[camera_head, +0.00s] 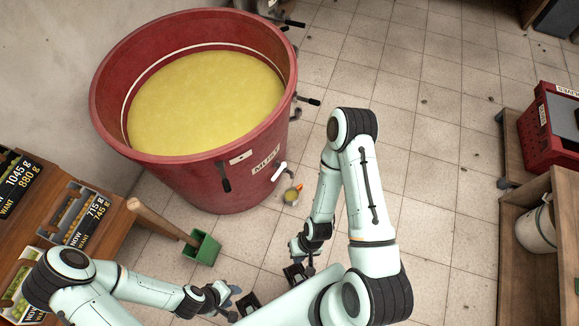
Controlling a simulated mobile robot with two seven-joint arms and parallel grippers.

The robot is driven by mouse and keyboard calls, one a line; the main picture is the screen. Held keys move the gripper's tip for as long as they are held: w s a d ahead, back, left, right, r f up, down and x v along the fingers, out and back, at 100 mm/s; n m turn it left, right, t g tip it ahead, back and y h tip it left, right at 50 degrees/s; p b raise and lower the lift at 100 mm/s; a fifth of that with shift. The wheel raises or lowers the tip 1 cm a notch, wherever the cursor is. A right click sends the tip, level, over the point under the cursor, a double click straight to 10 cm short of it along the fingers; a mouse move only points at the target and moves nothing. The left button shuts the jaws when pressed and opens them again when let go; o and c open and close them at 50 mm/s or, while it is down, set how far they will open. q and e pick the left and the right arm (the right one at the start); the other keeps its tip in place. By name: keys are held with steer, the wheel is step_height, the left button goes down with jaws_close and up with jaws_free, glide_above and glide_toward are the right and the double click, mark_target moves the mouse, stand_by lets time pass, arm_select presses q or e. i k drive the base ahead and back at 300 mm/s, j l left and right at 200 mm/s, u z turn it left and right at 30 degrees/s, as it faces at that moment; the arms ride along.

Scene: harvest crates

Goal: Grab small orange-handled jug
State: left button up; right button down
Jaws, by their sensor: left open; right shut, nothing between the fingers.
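The small jug (291,196) with an orange handle and yellowish contents is at the foot of the red vat, just below the vat's white tap (279,171). It is small in this view, and I cannot tell whether it hangs or stands. My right gripper (298,272) points down below the jug in the picture, clear of it, shut and empty. My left gripper (243,302) is at the bottom, further from the jug, open and empty.
A large red vat (190,170) full of yellow liquid fills the upper left. A green scoop-like tool (201,248) with a wooden handle lies between it and the crates (75,213) at left. A wooden shelf (510,215) and red crate (545,130) stand right. Tiled floor (430,130) between is clear.

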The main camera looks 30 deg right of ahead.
mark_target(291, 194)
steer(key=k+j, duration=1.15)
